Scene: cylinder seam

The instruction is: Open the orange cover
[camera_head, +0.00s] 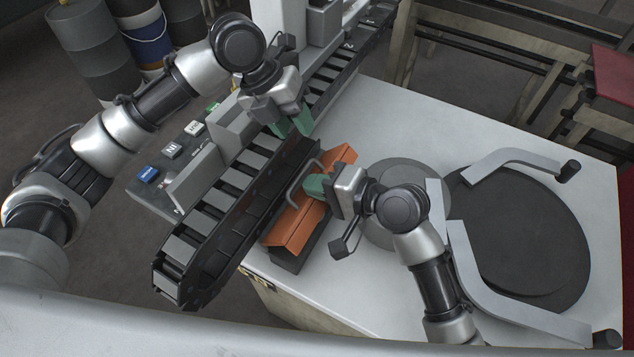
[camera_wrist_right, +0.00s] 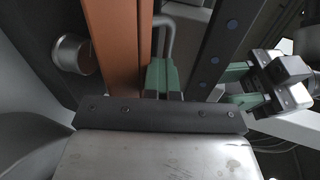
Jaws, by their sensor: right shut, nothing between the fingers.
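The orange cover (camera_head: 288,232) lies along the top of a dark box (camera_head: 287,262) on the white table, beside the conveyor. In the right wrist view the cover (camera_wrist_right: 116,45) is a long orange strip. A grey bar handle (camera_head: 293,188) stands on its conveyor side, and it also shows in the wrist view (camera_wrist_right: 165,22). My right gripper (camera_head: 312,187) is at the cover, close to the handle; its green fingers (camera_wrist_right: 164,75) are together with nothing between them. I cannot tell whether they touch the handle. My left gripper (camera_head: 292,122) is above the conveyor, fingers apart and empty.
The black conveyor (camera_head: 233,215) runs diagonally along the box's left side. A dark round plate (camera_head: 525,235) with curved grey bars (camera_head: 478,285) lies on the right of the white table (camera_head: 440,130). A panel with labelled buttons (camera_head: 172,152) and barrels (camera_head: 90,50) are at the left.

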